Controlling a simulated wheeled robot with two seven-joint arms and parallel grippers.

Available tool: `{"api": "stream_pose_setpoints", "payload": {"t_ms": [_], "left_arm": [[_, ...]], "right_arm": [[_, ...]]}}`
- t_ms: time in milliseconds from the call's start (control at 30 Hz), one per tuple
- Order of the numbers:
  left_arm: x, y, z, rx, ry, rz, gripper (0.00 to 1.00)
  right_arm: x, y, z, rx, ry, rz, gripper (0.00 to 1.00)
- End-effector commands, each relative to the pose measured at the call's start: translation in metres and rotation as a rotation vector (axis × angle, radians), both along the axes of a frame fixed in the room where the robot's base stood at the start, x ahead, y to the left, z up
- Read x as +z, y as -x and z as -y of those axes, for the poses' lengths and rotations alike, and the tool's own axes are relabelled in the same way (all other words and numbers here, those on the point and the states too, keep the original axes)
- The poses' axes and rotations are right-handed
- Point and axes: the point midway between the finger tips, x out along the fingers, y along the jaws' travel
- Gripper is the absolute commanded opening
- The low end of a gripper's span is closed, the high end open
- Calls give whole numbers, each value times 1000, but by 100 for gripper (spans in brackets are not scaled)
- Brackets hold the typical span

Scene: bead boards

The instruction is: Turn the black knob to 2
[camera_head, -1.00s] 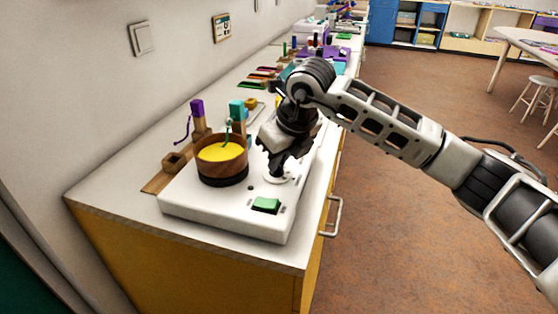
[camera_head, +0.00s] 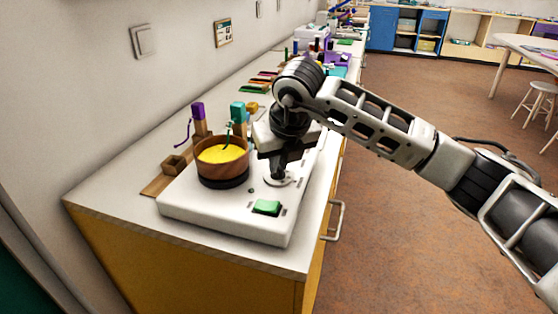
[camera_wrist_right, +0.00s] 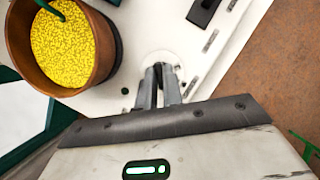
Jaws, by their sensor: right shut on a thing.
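The black knob is almost wholly hidden between the fingers of my right gripper (camera_head: 277,174). The gripper points down over a pale round dial plate (camera_head: 284,181) on the white board (camera_head: 230,222). In the right wrist view its fingertips (camera_wrist_right: 160,72) are close together over that dial plate (camera_wrist_right: 157,57), with only a narrow dark gap between them. They are shut on the knob. I cannot read any numbers on the dial or see where the knob points. My left gripper is not in view.
A wooden bowl of yellow beads (camera_head: 222,172) stands on the board left of the gripper. A green button (camera_head: 266,207) lies in front of the dial. A black switch (camera_wrist_right: 205,10) shows in the right wrist view. Wooden posts (camera_head: 199,123) with coloured tops stand behind.

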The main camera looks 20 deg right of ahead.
Motion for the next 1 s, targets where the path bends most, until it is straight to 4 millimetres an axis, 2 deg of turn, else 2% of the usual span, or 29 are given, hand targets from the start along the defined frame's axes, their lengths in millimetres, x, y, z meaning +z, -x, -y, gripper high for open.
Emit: {"api": "stream_pose_setpoints", "payload": {"t_ms": [67, 100, 167, 433, 567, 733, 1000], "left_arm": [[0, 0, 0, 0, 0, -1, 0], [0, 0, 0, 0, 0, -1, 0], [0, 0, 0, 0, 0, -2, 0], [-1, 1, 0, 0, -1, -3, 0], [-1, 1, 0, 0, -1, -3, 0], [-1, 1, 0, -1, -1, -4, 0], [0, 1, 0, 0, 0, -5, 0]], "right_arm": [[2, -1, 1, -1, -1, 3, 0], [2, -1, 1, -1, -1, 3, 14], [2, -1, 1, -1, -1, 3, 30], [1, 0, 0, 0, 0, 1, 30], [8, 2, 0, 2, -2, 3, 30], [35, 13, 1, 3, -2, 6, 30], [97, 38, 4, 1, -1, 8, 30]]}}
